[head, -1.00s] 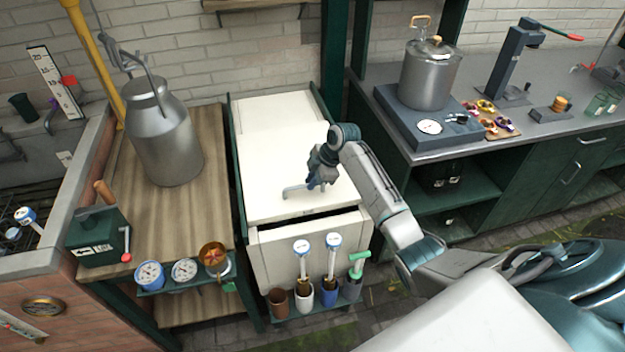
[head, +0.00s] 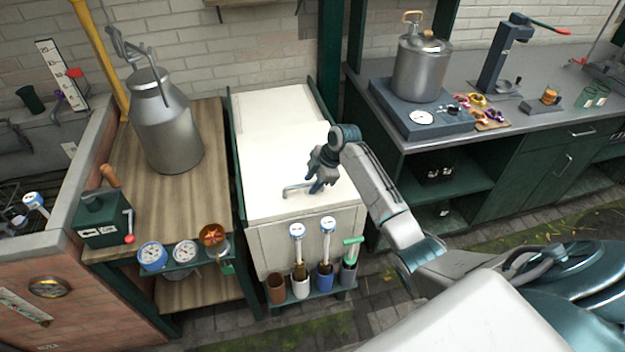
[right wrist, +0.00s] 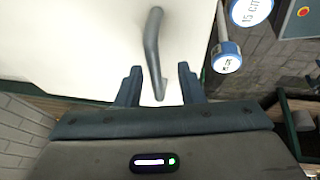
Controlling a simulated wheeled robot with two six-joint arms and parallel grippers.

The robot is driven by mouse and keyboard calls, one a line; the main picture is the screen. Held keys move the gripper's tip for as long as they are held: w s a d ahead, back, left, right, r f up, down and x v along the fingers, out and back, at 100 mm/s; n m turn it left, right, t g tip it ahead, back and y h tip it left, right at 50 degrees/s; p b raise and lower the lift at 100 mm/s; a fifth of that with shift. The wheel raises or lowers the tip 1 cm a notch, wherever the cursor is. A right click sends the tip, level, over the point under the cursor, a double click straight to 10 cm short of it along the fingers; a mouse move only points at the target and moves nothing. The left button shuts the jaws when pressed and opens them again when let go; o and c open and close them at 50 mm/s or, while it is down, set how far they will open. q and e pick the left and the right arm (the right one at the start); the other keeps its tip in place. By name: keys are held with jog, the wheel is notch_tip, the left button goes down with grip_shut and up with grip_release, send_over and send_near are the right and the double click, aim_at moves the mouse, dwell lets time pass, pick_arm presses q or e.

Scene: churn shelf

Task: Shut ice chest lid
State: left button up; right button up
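The ice chest (head: 270,238) is a pale box in the middle of the head view. Its cream lid (head: 275,130) lies flat on top, and no dark gap shows along its front edge. A grey bar handle (head: 292,191) sits near the lid's front. My right gripper (head: 316,187) is over the handle's right end. In the right wrist view its fingers (right wrist: 159,76) stand apart, with the handle (right wrist: 153,45) running between them and space on both sides. Part of the handle is hidden by the gripper in the head view. My left gripper is not in view.
A rack of cups (head: 318,292) holding dial thermometers hangs at the chest's front. A wooden bench with a milk can (head: 172,125) stands left. A counter (head: 480,130) with a lidded pot (head: 421,68) stands right.

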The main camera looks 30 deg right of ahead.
jog(key=shift+r, duration=0.1)
jog(key=shift+d+r, duration=0.15)
jog(key=shift+r, duration=0.05)
jog(key=b+v, duration=0.3)
jog(key=v, duration=0.7)
jog(key=shift+s+r, duration=0.15)
jog(key=shift+s, duration=0.05)
